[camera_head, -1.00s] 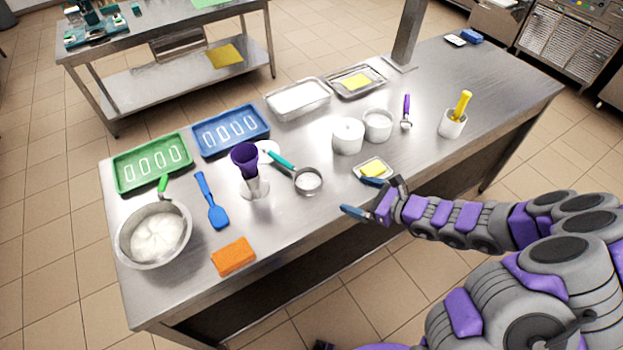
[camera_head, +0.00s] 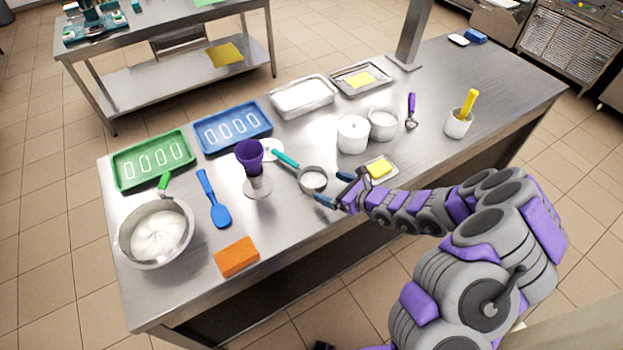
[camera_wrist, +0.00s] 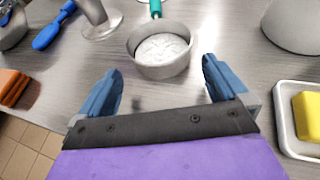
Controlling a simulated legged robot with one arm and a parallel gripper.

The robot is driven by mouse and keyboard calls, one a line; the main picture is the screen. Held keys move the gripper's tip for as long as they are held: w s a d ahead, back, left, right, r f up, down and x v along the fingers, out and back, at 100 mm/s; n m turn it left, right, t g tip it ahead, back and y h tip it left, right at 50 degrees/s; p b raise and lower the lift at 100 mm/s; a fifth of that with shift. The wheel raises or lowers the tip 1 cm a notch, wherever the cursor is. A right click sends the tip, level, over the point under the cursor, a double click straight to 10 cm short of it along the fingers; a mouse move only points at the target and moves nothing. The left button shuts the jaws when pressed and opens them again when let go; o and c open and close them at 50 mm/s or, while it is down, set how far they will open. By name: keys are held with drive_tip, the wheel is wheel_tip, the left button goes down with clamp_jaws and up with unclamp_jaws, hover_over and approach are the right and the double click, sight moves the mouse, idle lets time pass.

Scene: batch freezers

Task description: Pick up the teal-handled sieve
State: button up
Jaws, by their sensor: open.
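The teal-handled sieve (camera_head: 313,180) lies on the steel table, with a round metal bowl and a teal handle (camera_head: 285,160) pointing back left. In the wrist view the sieve bowl (camera_wrist: 160,51) with white contents is just ahead of the jaws, centred between them, its handle running away at the top edge. My gripper (camera_head: 335,188) is open and empty, its blue fingertips close to the right side of the sieve bowl in the head view. The wrist view shows both fingers (camera_wrist: 163,84) spread apart with bare table between them. I see no contact with the sieve.
A purple cup in a metal stand (camera_head: 258,185) is left of the sieve. White tubs (camera_head: 352,136) stand behind right. A small tray with a yellow block (camera_head: 380,168) is right of my gripper. An orange sponge (camera_head: 237,257) and blue spatula (camera_head: 213,200) lie left.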

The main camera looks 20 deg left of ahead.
sight(325, 184)
drive_tip(key=x, duration=0.2)
drive_tip(key=shift+s+a, duration=0.15)
drive_tip(key=shift+a, duration=0.25)
drive_tip(key=shift+w+a+f+b, duration=0.2)
drive_tip(key=shift+w+f+b, duration=0.05)
drive_tip(key=shift+w+b, duration=0.25)
drive_tip(key=shift+w+a+f, duration=0.25)
drive_tip(key=shift+w+a, duration=0.2)
drive_tip(key=shift+a, duration=0.15)
drive_tip(key=shift+x, duration=0.8)
drive_tip(key=shift+s+a+r, duration=0.1)
drive_tip(key=shift+s+a, duration=0.05)
drive_tip(key=shift+a, duration=0.35)
drive_tip(key=shift+d, duration=0.45)
drive_tip(key=c, duration=0.6)
drive_tip(key=shift+c, duration=1.2)
drive_tip(key=shift+a+r, duration=0.1)
